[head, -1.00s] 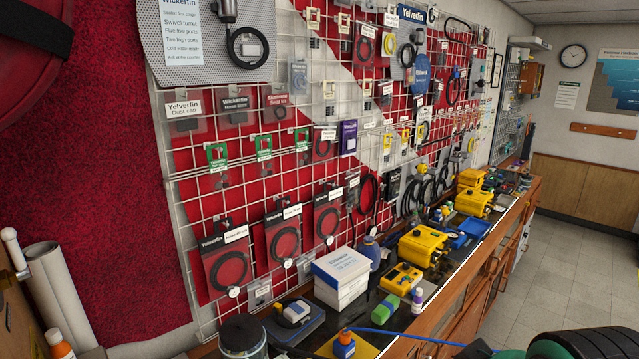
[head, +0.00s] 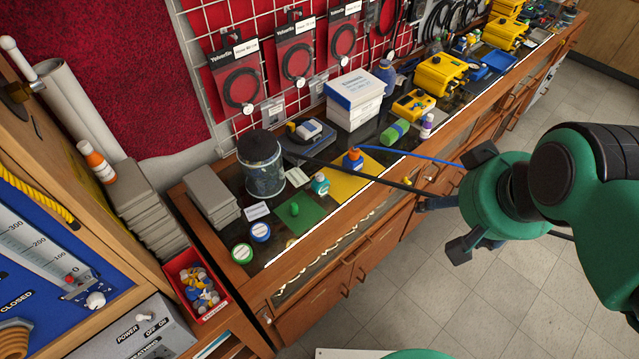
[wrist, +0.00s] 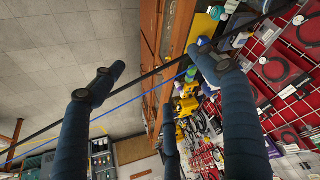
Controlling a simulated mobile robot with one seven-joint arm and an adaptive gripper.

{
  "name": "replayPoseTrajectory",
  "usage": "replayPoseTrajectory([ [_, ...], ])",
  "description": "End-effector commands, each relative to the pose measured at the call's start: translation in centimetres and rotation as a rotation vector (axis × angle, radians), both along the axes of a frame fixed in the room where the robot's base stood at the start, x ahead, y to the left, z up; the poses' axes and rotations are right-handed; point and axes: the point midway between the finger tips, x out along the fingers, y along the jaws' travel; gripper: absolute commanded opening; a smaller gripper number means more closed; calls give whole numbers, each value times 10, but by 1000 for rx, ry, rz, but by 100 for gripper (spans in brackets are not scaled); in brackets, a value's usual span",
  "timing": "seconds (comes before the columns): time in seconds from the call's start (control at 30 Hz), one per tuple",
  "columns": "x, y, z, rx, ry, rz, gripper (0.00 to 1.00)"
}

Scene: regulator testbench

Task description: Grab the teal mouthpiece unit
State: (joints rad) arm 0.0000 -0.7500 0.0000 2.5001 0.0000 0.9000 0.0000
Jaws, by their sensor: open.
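The teal mouthpiece unit (head: 320,184) appears to be the small teal piece with a pale top on the counter, between a dark-lidded jar and a yellow mat. My gripper (head: 440,203) is open and empty, in front of the counter and well to the right of the teal piece. Its dark fingers (wrist: 160,85) are spread wide in the wrist view, with floor and counter beyond them.
A green mat (head: 299,224) lies in front. A blue hose (head: 410,155) and a black line run towards my gripper. White boxes (head: 355,101) stand behind.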

Motion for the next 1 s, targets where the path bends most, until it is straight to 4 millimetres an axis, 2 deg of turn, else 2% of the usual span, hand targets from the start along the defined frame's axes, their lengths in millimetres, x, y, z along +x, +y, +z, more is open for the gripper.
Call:
replayPoseTrajectory([
  [0.27, 0, 0, 0, 0, 0, 0, 74],
  [0.33, 0, 0, 0, 0, 0, 0, 68],
  [0.7, 2, 1, 0, 1, 2, 6, 68],
  [0.87, 15, 8, -3, 7, 15, 39, 68],
  [1.0, 39, 21, -8, 16, 32, 96, 68],
])
